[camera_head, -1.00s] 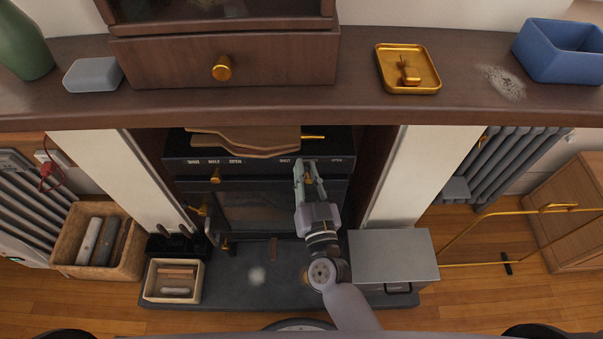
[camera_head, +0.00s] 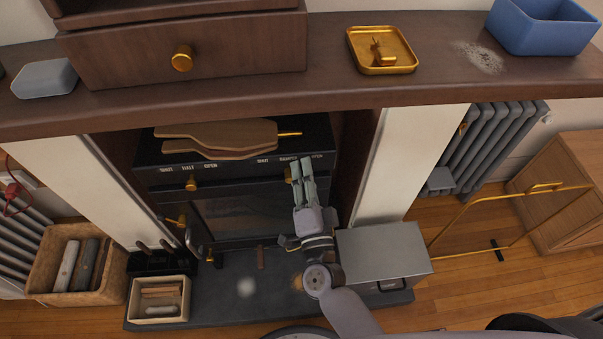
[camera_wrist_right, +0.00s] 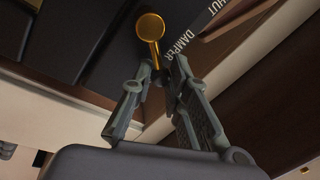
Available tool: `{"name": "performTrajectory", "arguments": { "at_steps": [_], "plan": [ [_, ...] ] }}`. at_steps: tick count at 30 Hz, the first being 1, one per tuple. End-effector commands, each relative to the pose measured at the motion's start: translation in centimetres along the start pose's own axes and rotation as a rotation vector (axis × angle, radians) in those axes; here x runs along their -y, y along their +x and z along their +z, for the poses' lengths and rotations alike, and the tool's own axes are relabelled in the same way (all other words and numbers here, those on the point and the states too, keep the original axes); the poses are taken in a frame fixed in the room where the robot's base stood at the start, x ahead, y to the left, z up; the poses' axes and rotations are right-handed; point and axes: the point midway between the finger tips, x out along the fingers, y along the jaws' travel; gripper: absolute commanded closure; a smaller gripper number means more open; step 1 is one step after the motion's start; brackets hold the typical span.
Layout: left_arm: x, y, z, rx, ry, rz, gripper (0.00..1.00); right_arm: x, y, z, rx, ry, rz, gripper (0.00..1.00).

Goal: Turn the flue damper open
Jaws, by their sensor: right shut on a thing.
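The black stove (camera_head: 240,215) stands in the fireplace opening. White SHUT, DAMPER and OPEN lettering runs along the right of its top front edge. Another brass knob (camera_head: 191,183) is on the left under SHUT, HALF, OPEN. My left gripper is not in view.
Wooden boards (camera_head: 215,135) lie on the stove top beneath the mantel (camera_head: 250,100). A grey metal box (camera_head: 383,250) stands right of my arm on the hearth (camera_head: 215,300). A small crate (camera_head: 160,299) and a log basket (camera_head: 72,265) are left. A brass-framed screen (camera_head: 510,220) is right.

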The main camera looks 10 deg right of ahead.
Motion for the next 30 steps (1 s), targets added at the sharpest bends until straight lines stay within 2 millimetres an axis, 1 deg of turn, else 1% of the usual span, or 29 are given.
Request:
{"name": "performTrajectory", "arguments": {
  "at_steps": [1,9,24,25,30],
  "plan": [
    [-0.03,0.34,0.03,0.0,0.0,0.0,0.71,-0.59,-0.33,0.59,0.01,0.024,0.009,1.0],
    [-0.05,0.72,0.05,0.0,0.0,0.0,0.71,-0.88,-0.4,0.46,-0.005,0.111,0.014,1.0],
    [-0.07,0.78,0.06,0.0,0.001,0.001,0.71,-1.03,-0.44,0.35,-0.01,0.128,0.017,1.0],
    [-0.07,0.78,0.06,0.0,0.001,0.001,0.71,-1.03,-0.45,0.35,-0.01,0.128,0.017,0.83],
    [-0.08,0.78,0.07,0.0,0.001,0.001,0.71,-0.97,-0.4,0.3,-0.011,0.127,0.015,0.71]
  ]
}}
